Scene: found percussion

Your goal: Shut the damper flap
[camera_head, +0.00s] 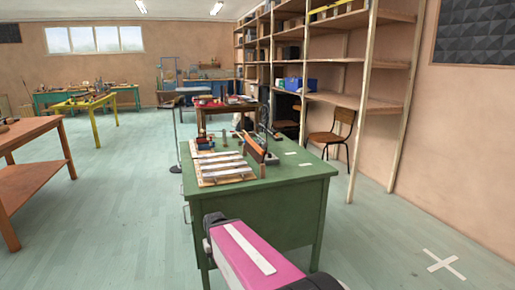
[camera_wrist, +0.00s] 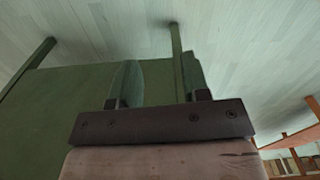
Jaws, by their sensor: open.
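An orange-brown board (camera_head: 252,149), which looks like the damper flap, stands raised and tilted on the green desk (camera_head: 262,208) in the head view. It is beside a wooden frame with several pale metal bars (camera_head: 222,167). A dark upright part next to it is too small to make out. My gripper (camera_wrist: 158,78) shows in the wrist view with its two greenish fingers apart and nothing visible between them. The green desk's side and the floor lie beyond the fingers. The board is not recognisable in the wrist view, and my gripper appears clear of it.
My pink arm fills the lower middle of the head view. Tall wooden shelves (camera_head: 345,103) and a chair (camera_head: 333,137) stand behind the desk at right. An orange-brown table (camera_head: 38,172) is at left. The floor between is open.

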